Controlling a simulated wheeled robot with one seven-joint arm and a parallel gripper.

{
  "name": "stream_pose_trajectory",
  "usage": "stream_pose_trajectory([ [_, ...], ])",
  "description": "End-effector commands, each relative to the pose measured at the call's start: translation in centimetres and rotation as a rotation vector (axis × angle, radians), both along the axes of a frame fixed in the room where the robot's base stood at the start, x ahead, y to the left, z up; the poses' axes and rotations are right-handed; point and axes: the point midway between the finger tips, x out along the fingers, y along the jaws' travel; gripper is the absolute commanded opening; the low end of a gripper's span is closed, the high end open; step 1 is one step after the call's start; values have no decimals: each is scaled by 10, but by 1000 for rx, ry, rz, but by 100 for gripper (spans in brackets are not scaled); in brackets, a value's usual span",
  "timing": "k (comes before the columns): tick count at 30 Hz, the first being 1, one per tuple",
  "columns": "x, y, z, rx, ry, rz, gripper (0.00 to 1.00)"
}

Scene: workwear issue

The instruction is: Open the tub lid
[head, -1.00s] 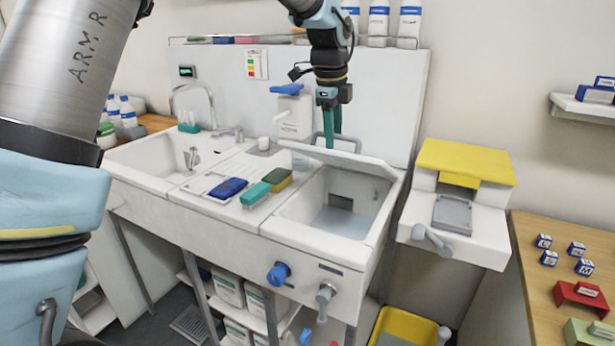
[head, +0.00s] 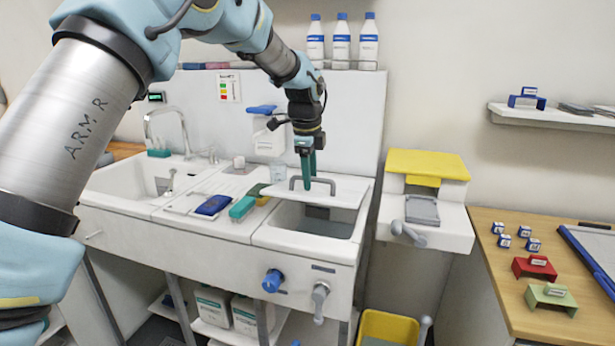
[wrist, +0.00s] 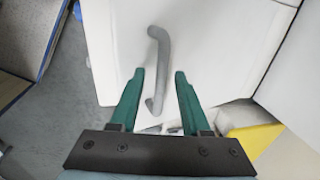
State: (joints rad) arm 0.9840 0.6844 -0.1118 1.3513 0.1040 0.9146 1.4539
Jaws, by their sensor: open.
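The white tub lid (head: 340,190) stands partly raised over the right-hand tub (head: 322,222), tilted, with the dark opening showing below its front edge. Its grey bar handle (head: 296,182) is on the top face. My gripper (head: 308,182) points down at the handle with its green fingers. In the wrist view the fingers of my gripper (wrist: 159,73) are apart, one on each side of the handle (wrist: 162,45). I see a gap on both sides of the bar. The lid (wrist: 220,40) fills much of that view.
A blue brush (head: 213,205), a teal brush (head: 242,208) and a sponge (head: 258,191) lie left of the tub. A yellow-topped unit (head: 428,164) stands close to its right. A yellow bin (head: 388,328) is below. Bottles (head: 341,42) stand on the shelf above.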

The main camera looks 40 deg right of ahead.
Motion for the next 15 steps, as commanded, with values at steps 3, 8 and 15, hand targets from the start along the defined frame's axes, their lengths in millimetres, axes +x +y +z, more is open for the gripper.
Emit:
stream_pose_trajectory([
  [3, 0, 0, 1, 0, -3, -3, 40],
  [8, 3, 8, 12, -1, -105, -114, 22],
  [15, 2, 38, 37, 19, -500, -653, 0],
])
